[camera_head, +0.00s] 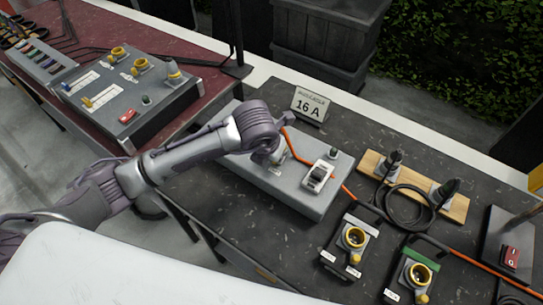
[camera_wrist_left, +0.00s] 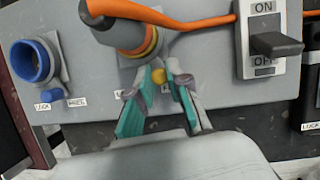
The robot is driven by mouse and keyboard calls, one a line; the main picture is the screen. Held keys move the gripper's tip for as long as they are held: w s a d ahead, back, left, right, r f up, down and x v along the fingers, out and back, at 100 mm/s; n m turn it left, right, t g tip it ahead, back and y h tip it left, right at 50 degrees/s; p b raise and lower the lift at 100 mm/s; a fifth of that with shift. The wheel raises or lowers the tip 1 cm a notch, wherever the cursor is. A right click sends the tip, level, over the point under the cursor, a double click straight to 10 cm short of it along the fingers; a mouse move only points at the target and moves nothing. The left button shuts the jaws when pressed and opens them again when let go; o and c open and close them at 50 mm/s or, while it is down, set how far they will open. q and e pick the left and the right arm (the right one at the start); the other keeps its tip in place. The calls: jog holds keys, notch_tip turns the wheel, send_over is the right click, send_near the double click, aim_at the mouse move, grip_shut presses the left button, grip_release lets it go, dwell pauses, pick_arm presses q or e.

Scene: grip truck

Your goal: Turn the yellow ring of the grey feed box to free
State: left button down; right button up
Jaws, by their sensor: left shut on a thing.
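The grey feed box (camera_head: 300,200) lies on the dark table, and its face fills much of the left wrist view (camera_wrist_left: 205,60). A dark plug with an orange cable (camera_wrist_left: 165,18) sits in the socket with the yellow ring (camera_wrist_left: 150,45). The ring's round yellow knob (camera_wrist_left: 158,76) shows between the fingertips of my left gripper (camera_wrist_left: 159,73), which is shut on it. Fingers partly hide the labels below the ring, so its exact setting is unclear. In the head view my left gripper (camera_head: 272,155) is over the box, and the ring is hidden. My right gripper is not in view.
On the box are a blue socket (camera_wrist_left: 30,62) and a black ON/OFF switch (camera_wrist_left: 275,44). A "16 A" sign (camera_head: 309,104) stands behind it. Two small boxes with yellow rings (camera_head: 352,238) (camera_head: 419,274) and a coiled black cable (camera_head: 408,203) lie to the right.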

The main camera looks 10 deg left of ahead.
pick_arm(q)
jog(key=shift+r, duration=0.1)
dwell(0.4)
jog(key=c, duration=1.1)
grip_release()
jog(key=shift+d, duration=0.1)
jog(key=v, duration=1.2)
jog(key=shift+s, duration=0.1)
